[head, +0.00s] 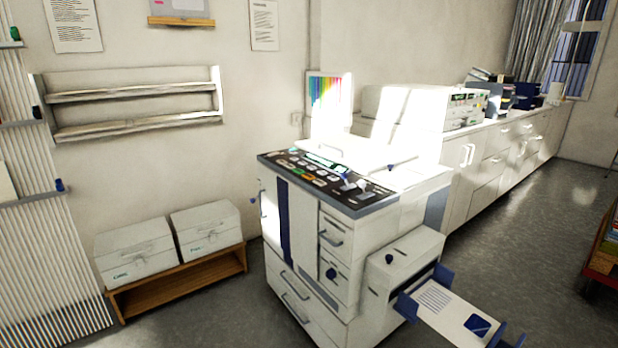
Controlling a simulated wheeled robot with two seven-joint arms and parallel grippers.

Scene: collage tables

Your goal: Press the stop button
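A white copier-like machine (307,240) stands on the floor in the middle of the head view. Its dark control panel (352,201) slopes along the top front edge. The panel carries several small buttons, a small greenish display (322,160) and pale levers toward its right end. Some buttons look green or orange, but their labels are too small to read, so I cannot tell which one is the stop button. Neither of my grippers shows in this view, and nothing touches the panel.
A paper tray (450,314) with blue guides juts out at the machine's lower right. A low wooden bench (180,292) with two white boxes stands to the left. A long white counter (500,160) runs behind to the right. Grey floor (545,225) is open at right.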

